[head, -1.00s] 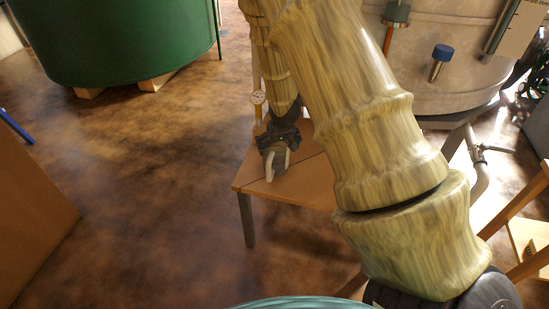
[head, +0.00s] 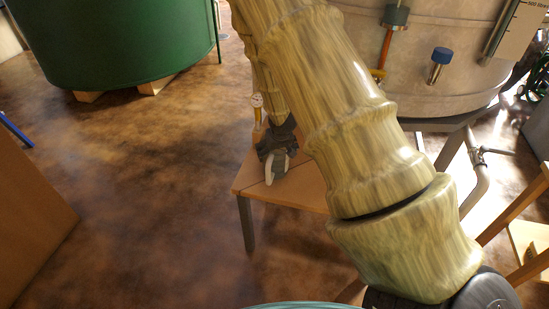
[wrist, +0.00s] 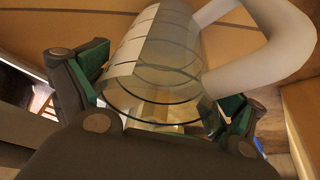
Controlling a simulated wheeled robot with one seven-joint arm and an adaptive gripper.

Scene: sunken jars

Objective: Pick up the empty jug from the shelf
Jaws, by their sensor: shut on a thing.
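The jug (wrist: 165,62) is clear, with dark ring marks, a pale label strip and a thick white handle (wrist: 262,50). It looks empty in the wrist view. My gripper (wrist: 160,108) is shut around the jug's body, with a green-padded finger on each side. In the head view my gripper (head: 277,153) is over the left part of a wooden shelf or table (head: 300,188), and the white handle (head: 270,172) shows below it. My arm hides much of the shelf. I cannot tell whether the jug touches the surface.
A gauge on a yellow stem (head: 258,105) stands close behind my gripper. A pale tank (head: 430,65) with a blue-capped fitting (head: 441,57) is at the back right. A green tank (head: 120,45) is at the back left. The brown floor left of the shelf is clear.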

